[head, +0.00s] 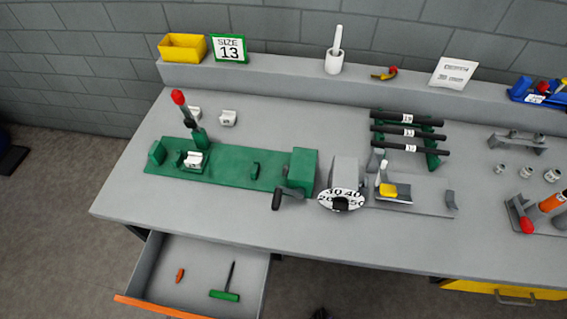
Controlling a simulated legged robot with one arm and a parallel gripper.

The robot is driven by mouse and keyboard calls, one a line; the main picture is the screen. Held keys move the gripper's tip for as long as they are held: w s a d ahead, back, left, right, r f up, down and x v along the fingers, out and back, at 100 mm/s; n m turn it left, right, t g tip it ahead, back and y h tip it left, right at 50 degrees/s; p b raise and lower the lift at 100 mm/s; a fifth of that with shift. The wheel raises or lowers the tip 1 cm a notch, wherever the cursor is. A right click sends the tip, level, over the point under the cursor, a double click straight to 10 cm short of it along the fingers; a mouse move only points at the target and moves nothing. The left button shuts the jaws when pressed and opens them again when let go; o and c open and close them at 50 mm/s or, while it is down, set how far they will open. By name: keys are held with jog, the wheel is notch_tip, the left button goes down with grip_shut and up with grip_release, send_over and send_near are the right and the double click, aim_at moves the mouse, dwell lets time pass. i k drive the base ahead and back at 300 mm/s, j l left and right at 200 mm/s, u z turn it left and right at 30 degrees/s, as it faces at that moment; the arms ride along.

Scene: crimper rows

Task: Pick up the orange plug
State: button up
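A small orange plug (180,275) lies in the open drawer (150,258) at the lower left, on the left part of the drawer floor. To its right, apart from it, lies a green-handled tool (225,295) with a thin dark shaft. The drawer has an orange front edge and is pulled out below the grey bench (300,235). My gripper is not clearly in view. A small dark shape shows at the bottom edge, too little to identify.
A green fixture (225,168) with a red-knobbed lever (178,97) stands on the bench above the drawer. A grey crimper with a numbered dial (341,199) stands at the middle. An orange cylinder (551,202) sits at the far right. The floor before the bench is mostly clear.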

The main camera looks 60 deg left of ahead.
aim_at(181, 272)
jog(key=u, duration=3.4)
jog(key=j+z, duration=0.1)
jog(key=z, duration=0.35)
jog(key=j+z, duration=0.1)
jog(key=z, duration=0.35)
jog(key=i+j+z, duration=0.1)
jog(key=z, duration=0.35)
jog(key=j+z, duration=0.1)
jog(key=z, duration=0.35)
jog(key=k+j+z, duration=0.15)
jog(key=j+z, duration=0.15)
jog(key=j, duration=0.2)
jog(key=k+j+z, duration=0.15)
jog(key=j+z, duration=0.15)
jog(key=j, duration=0.15)
jog(key=k+j+z, duration=0.65)
jog(key=j, duration=0.15)
jog(key=k+j, duration=0.35)
jog(key=j, duration=0.2)
